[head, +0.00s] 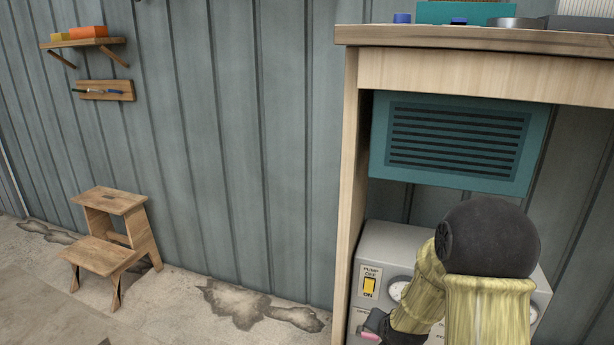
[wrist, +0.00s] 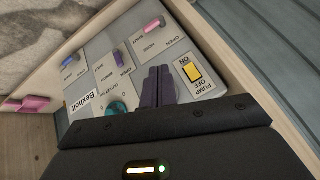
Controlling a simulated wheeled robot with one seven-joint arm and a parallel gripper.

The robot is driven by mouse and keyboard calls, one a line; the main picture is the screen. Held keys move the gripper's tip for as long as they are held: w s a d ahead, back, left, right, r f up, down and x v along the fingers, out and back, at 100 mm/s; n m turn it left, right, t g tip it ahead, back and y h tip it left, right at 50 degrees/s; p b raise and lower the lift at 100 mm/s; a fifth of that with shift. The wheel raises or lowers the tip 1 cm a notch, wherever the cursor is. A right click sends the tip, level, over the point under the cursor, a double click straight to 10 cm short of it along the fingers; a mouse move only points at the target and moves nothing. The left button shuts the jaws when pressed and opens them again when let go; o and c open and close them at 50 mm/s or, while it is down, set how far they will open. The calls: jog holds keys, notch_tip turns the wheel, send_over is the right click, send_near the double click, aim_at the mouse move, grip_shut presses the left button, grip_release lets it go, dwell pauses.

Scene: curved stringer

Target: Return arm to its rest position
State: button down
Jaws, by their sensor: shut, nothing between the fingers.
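My arm (head: 487,285) reaches down in front of a grey control panel, with its dark round joint and yellowish sleeves at the lower right of the head view. My gripper (wrist: 158,72) shows in the wrist view with its two dark fingers together and empty. The fingers lie over the panel (wrist: 103,57) in that picture, beside the yellow pump switch (wrist: 192,71). I cannot tell whether they touch it.
A step stool (head: 112,235) stands left, with open floor between.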

jog(key=s+a+r+n+g+p, duration=0.1)
jog(key=s+a+r+n+g, duration=0.3)
jog(key=s, duration=0.6)
jog(key=s+d+r+n+g+p, duration=0.1)
jog(key=s+r+n, duration=0.2)
jog(key=s+r, duration=0.45)
jog(key=w+r+p+v, duration=0.1)
jog(key=w+p+v, duration=0.2)
jog(key=p+v, duration=1.4)
jog(key=w+p+v, duration=0.4)
jog(key=p+v, duration=1.3)
jog(key=p, duration=0.3)
jog(key=shift+r, duration=0.55)
